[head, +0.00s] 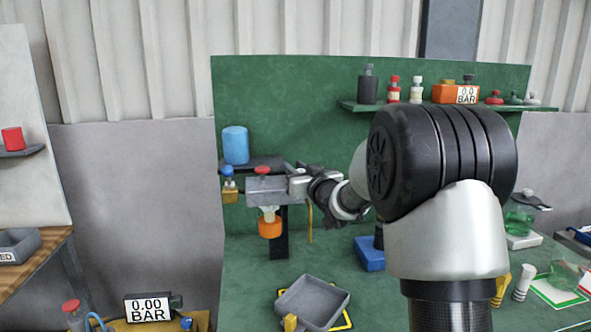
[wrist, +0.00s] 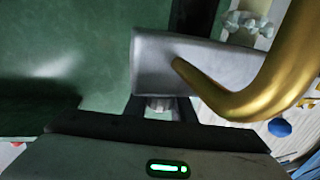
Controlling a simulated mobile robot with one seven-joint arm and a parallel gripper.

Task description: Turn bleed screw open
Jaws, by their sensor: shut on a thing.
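A grey metal block (head: 266,190) with a red knob (head: 263,171) on top is mounted on the green bench. It also shows in the wrist view (wrist: 152,75), with a thick brass pipe (wrist: 255,100) curving out of it. The bleed screw (wrist: 160,103) is a small silver fitting at the block's near edge, partly hidden behind my gripper body. My gripper (wrist: 161,110) has one dark finger on each side of the screw and is shut on it. In the head view my gripper (head: 301,184) is at the block's right end, and the screw is hidden there.
A grey tray (head: 312,303) lies in front. A shelf (head: 440,107) with bottles and a gauge is at upper right. The green backboard (head: 290,100) rises behind.

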